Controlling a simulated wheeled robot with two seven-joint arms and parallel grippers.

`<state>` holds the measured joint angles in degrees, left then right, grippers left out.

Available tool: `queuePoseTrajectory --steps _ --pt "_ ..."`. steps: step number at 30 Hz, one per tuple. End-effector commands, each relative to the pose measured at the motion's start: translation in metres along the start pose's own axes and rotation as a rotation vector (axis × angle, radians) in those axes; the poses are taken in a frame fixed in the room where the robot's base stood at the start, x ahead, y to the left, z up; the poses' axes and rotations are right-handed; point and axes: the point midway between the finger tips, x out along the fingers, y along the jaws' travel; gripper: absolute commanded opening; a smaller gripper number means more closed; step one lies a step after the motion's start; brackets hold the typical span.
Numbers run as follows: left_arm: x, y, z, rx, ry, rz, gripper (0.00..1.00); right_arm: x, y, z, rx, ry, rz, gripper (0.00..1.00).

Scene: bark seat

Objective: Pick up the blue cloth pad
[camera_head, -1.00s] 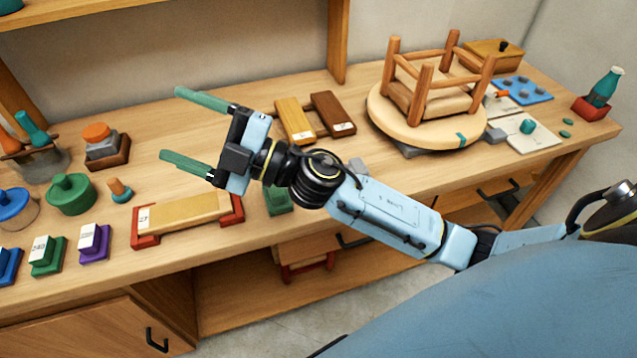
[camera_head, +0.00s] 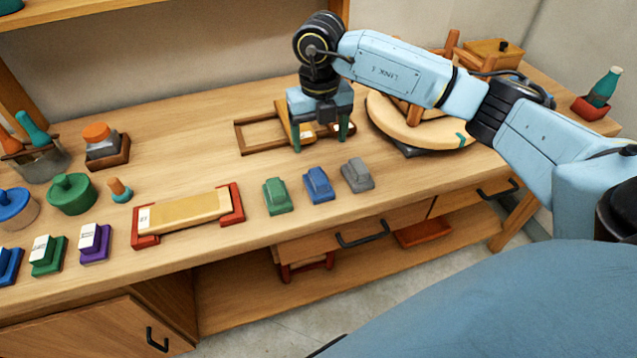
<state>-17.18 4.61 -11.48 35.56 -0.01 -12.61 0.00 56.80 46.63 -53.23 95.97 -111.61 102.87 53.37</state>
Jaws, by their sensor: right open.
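The blue cloth pad (camera_head: 319,185) lies on the workbench near its front edge, between a green pad (camera_head: 277,196) and a grey pad (camera_head: 357,175). My right gripper (camera_head: 321,142) points down behind the pads, its green fingers spread apart over the area of the wooden blocks. It is open, and I see nothing held between the fingers. It is clear of the blue pad, farther back on the bench. My left gripper is not in view.
A pale block in a red-ended holder (camera_head: 185,213) lies left of the pads. A wooden frame (camera_head: 263,148) lies behind. An upturned stool on a round seat (camera_head: 415,128) stands right, partly hidden by my arm. Bare bench top surrounds the pads.

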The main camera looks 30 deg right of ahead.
Motion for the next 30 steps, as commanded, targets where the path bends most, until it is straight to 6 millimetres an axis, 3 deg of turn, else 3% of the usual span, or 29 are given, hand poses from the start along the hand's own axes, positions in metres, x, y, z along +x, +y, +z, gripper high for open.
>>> queuePoseTrajectory --steps 9,17,24,30 --pt "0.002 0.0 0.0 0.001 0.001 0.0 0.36 0.06 0.001 -0.001 -0.003 0.005 0.002 0.75" --pt "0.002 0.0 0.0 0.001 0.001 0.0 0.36 0.08 0.002 0.0 -0.003 0.004 0.003 0.75" --pt "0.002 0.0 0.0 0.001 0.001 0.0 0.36 0.116 0.002 0.003 -0.003 0.005 0.004 0.75" --pt "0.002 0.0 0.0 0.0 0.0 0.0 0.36 0.124 0.002 0.003 -0.005 0.002 0.004 0.75"
